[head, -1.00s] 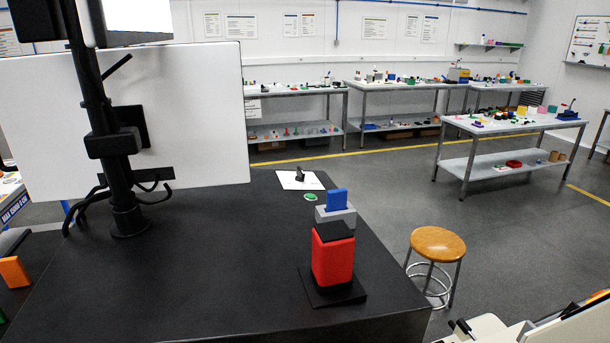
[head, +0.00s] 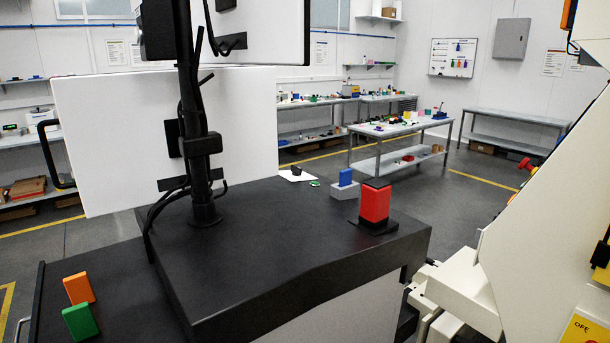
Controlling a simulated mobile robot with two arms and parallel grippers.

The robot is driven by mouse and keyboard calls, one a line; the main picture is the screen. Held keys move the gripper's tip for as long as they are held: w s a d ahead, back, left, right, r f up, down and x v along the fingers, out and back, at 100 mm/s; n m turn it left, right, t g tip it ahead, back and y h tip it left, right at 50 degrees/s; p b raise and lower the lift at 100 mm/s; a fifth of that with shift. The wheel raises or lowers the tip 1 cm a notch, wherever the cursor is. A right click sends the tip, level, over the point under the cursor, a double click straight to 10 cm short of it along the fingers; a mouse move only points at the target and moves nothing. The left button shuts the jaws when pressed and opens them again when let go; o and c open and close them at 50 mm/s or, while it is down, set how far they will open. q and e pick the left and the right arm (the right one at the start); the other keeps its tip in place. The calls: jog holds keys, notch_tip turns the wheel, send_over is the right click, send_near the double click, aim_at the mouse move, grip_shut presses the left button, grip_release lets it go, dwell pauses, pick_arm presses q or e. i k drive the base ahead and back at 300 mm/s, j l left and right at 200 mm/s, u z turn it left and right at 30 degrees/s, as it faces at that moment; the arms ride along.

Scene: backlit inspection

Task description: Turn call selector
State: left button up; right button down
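I cannot make out for certain which thing is the call selector. A small black knob-like piece (head: 296,170) stands on a white sheet (head: 298,175) at the far edge of the black worktop; it is too small to tell its setting. At the right edge, close to me, is a yellow panel (head: 584,329) marked OFF, cut off by the frame. A black fitting (head: 602,253) sits above it, also partly cut off. Neither of my grippers can be made out.
Orange (head: 79,289) and green (head: 80,321) blocks lie at lower left. Large white structures fill the right side. Grey floor (head: 450,215) lies beyond the worktop.

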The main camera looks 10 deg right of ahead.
aim_at(296, 170)
jog(key=j+z, duration=0.25)
jog(key=j, duration=0.3)
jog(key=k+j+z, duration=0.1)
jog(key=j+z, duration=0.15)
jog(key=j, duration=0.35)
jog(key=k+j+z, duration=0.1)
jog(key=j+z, duration=0.15)
jog(key=j, duration=0.3)
jog(key=i+j+z, duration=0.1)
jog(key=j+z, duration=0.25)
jog(key=j, duration=0.5)
jog(key=j+z, duration=0.35)
jog(key=j, duration=0.5)
jog(key=k+j+z, duration=0.15)
jog(key=j+z, duration=0.2)
jog(key=j, duration=0.5)
jog(key=j+z, duration=0.2)
jog(key=j, duration=0.3)
jog(key=j+z, duration=0.2)
jog(key=j, duration=0.35)
jog(key=j+z, duration=0.2)
jog(key=j, duration=0.35)
jog(key=j+z, duration=0.2)
jog(key=j, duration=0.3)
jog(key=k+j+z, duration=0.2)
jog(key=j, duration=0.3)
jog(key=j+z, duration=0.2)
jog(key=j, duration=0.35)
